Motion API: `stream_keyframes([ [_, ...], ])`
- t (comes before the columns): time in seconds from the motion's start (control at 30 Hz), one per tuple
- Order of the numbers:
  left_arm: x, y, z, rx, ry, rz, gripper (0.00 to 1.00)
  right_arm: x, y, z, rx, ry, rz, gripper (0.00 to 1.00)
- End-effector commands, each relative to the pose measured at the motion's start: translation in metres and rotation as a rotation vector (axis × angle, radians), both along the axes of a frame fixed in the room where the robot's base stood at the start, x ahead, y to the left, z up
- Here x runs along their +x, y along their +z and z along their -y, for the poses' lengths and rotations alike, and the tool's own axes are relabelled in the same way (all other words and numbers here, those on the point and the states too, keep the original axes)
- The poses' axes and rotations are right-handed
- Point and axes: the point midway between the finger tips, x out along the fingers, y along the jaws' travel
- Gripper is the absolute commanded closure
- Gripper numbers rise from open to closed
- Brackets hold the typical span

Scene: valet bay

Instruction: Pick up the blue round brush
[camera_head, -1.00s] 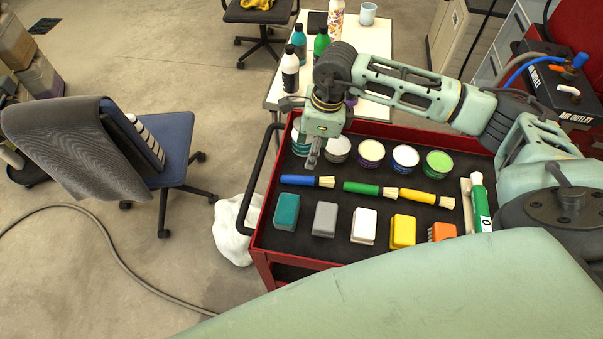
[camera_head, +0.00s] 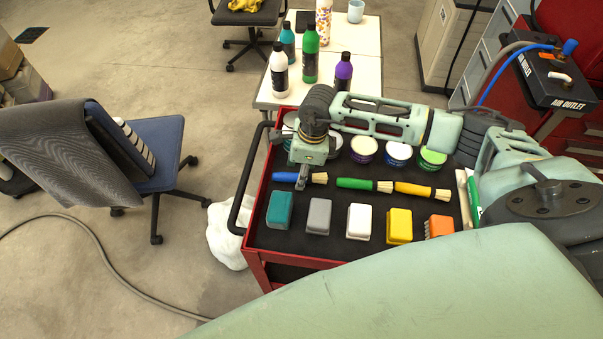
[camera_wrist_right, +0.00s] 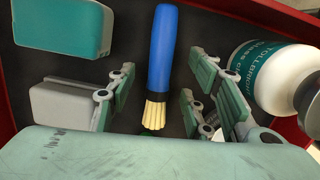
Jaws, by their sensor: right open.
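The blue round brush (camera_head: 286,177) lies on the dark top of the red cart, its pale bristles pointing right in the head view. My right gripper (camera_head: 302,184) is directly over it, near where the handle meets the bristles, and hides part of it. In the right wrist view the blue handle (camera_wrist_right: 161,50) lies between the open fingers of my right gripper (camera_wrist_right: 160,95), with the bristles toward the palm. The fingers stand apart from the brush on both sides. My left gripper is not in view.
On the red cart (camera_head: 256,235) lie a green brush (camera_head: 358,184), a yellow brush (camera_head: 416,189) and a row of blocks, including a teal one (camera_head: 280,210) and a grey one (camera_head: 319,216). Round tins stand behind the brushes. A chair (camera_head: 150,150) is at the left.

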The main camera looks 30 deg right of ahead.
Motion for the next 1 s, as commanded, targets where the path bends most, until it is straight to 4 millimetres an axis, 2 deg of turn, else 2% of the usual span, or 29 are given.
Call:
stream_keyframes([
  [0.13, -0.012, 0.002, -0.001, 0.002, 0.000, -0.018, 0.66, 0.000, -0.010, -0.001, 0.001, -0.001, 0.000, 0.53],
  [0.33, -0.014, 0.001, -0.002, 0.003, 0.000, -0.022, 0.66, 0.001, -0.011, -0.001, 0.000, 0.000, 0.000, 0.53],
  [0.87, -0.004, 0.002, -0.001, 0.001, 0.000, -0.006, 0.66, 0.001, -0.010, -0.001, 0.000, 0.000, 0.000, 0.99],
  [1.0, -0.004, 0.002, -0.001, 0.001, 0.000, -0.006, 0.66, 0.001, -0.010, -0.001, 0.001, 0.000, 0.001, 1.00],
])
